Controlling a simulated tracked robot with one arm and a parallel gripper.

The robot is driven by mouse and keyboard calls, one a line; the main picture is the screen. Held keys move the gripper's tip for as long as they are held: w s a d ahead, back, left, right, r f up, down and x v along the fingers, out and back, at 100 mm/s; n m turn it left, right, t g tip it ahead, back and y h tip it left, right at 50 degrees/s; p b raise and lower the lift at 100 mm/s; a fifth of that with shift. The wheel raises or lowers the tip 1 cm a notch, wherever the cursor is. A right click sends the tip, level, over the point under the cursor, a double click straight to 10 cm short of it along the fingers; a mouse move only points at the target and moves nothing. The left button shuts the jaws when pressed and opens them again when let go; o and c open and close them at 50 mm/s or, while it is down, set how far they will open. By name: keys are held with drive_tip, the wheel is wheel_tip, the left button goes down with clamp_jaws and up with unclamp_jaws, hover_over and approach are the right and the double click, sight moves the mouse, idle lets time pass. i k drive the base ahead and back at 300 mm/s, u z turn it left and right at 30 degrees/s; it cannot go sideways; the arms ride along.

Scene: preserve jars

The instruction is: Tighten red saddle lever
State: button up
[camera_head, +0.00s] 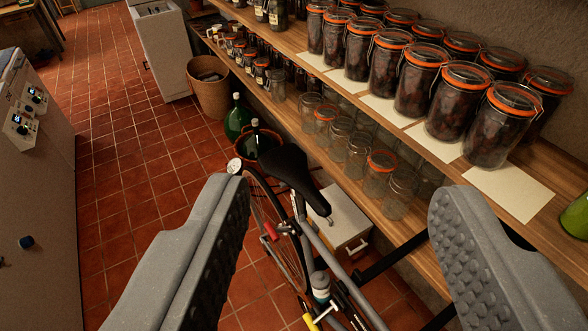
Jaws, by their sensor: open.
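A bicycle with a black saddle (287,168) stands on the floor in the middle of the view, beside the shelves. A small red part (270,231) shows below the saddle, near the rear wheel; I cannot tell whether it is the saddle lever. A small pale part (325,221) sticks out near the seat post. My gripper (338,192) is open and empty, with one grey ridged finger on each side of the bicycle in the picture. The fingers appear well above and nearer than the saddle. The left finger hides part of the floor.
Wooden shelves (440,208) with several preserve jars (424,75) run along the right wall. A white box (340,222) stands behind the bicycle. Green bottles (237,121) and a basket (209,88) stand farther back. A white appliance (40,180) is at left. The tiled floor (120,130) between is clear.

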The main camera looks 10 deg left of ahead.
sight(273, 233)
drive_tip(key=k, duration=0.55)
drive_tip(key=u, duration=0.65)
drive_tip(key=i, duration=1.45)
drive_tip(key=z, duration=0.65)
